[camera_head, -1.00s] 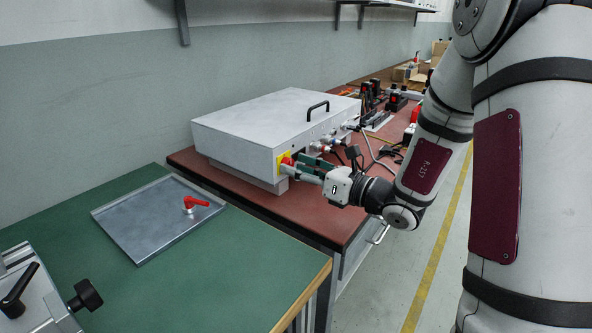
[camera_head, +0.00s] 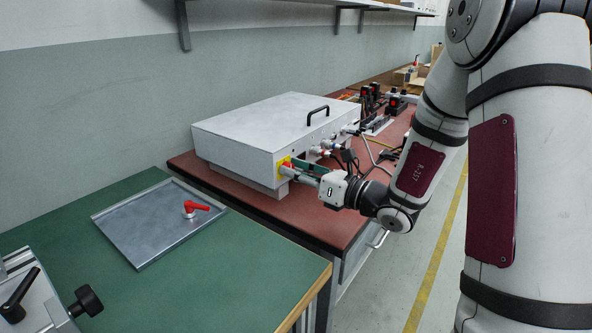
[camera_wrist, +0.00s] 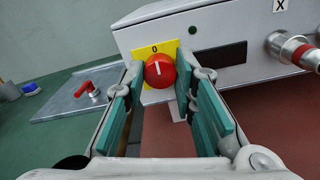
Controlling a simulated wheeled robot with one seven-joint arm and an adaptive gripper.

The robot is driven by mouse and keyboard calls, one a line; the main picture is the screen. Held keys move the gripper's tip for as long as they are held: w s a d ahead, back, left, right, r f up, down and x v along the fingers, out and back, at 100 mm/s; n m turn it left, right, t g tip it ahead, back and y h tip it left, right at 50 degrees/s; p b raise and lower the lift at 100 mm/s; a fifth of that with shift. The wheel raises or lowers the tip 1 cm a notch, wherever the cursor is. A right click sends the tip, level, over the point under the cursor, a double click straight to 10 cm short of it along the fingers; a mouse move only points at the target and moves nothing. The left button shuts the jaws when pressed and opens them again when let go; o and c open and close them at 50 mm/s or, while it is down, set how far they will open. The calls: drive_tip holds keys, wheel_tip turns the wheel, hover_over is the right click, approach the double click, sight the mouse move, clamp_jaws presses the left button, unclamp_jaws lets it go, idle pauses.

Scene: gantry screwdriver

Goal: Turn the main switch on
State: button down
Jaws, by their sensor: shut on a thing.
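The main switch is a round red knob (camera_wrist: 159,72) on a yellow plate (camera_wrist: 157,47) at the left end of the white control box's front face (camera_head: 232,146). A "0" is printed above the knob, and the white line on the knob stands nearly upright, toward the "0". My gripper (camera_wrist: 158,78) has one finger on each side of the knob and is shut on it. In the head view my gripper (camera_head: 291,170) reaches the box's front from the right, and its fingers hide most of the knob.
Connectors (camera_wrist: 291,49) stick out of the box's face to the right of the switch. The box stands on a red-brown bench (camera_head: 315,217). A metal tray (camera_head: 140,225) with a red-handled lever (camera_head: 195,207) lies on the green table to the left.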

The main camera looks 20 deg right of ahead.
drive_tip(key=shift+d+m+p, duration=0.1)
drive_tip(key=shift+m+p, duration=8.6)
drive_tip(key=shift+p, duration=0.8)
drive_tip(key=shift+f, duration=0.1)
drive_tip(key=c, duration=1.3)
unclamp_jaws()
drive_tip(key=v, duration=1.2)
